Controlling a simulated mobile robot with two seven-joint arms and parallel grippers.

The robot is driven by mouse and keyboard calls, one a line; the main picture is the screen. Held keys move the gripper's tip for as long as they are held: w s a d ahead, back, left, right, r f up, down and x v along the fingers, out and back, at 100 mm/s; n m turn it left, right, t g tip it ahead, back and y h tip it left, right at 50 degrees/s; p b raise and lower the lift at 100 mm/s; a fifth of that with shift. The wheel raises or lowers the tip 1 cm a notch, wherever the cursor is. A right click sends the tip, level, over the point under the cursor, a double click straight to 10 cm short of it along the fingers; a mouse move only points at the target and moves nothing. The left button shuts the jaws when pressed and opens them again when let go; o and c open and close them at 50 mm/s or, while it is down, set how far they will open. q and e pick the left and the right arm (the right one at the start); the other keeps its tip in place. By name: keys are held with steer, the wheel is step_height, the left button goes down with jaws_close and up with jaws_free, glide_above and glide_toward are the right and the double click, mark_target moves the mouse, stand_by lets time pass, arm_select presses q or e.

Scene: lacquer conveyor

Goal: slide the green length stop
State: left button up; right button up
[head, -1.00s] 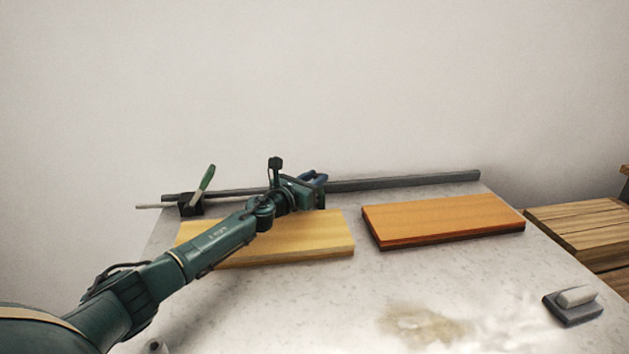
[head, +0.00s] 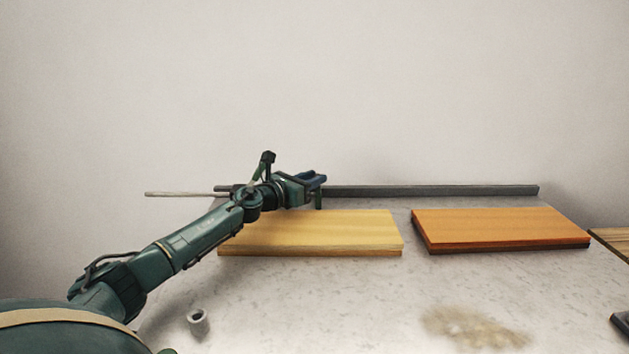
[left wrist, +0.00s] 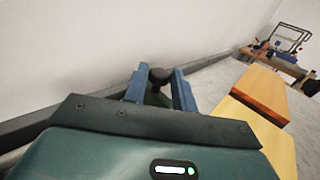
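A grey rail (head: 430,190) runs along the back of the pale stone table. My left gripper (head: 318,180) is over the rail, behind the yellow board. The green length stop (head: 319,200) shows as a small dark green piece under its fingertips. In the left wrist view, the two blue fingers (left wrist: 160,86) stand close on either side of the stop's dark round knob (left wrist: 160,74). A thin pale rod (head: 185,194) sticks out past the rail's left end. The green-handled clamp there is mostly hidden behind my left arm. My right gripper is out of view.
A yellow board (head: 330,230) lies in front of the rail under my left forearm. An orange board (head: 500,230) lies to its right. A small grey cup (head: 198,322) stands at the front left. A brown dusty patch (head: 473,328) marks the front table.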

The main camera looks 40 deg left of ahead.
arm_select(q)
steer(key=o, duration=0.4)
steer(key=s, duration=0.3)
steer(key=s+b, duration=0.1)
steer(key=s, duration=0.2)
steer(key=s+a+b, duration=0.1)
steer(key=s, duration=0.2)
steer(key=shift+a+f, duration=0.1)
steer(key=shift+f, duration=0.1)
steer(key=shift+s+b, duration=0.35)
steer(key=shift+s, duration=0.35)
steer(key=shift+s+a+r, duration=0.1)
steer(key=shift+s+a, duration=0.05)
steer(key=shift+s, duration=0.5)
steer(key=shift+s+a+r, duration=0.1)
steer(key=shift+s, duration=0.55)
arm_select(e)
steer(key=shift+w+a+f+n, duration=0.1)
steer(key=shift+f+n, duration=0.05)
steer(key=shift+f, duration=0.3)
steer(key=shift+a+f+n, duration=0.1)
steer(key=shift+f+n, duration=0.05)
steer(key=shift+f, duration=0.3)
arm_select(q)
steer(key=shift+c, duration=0.2)
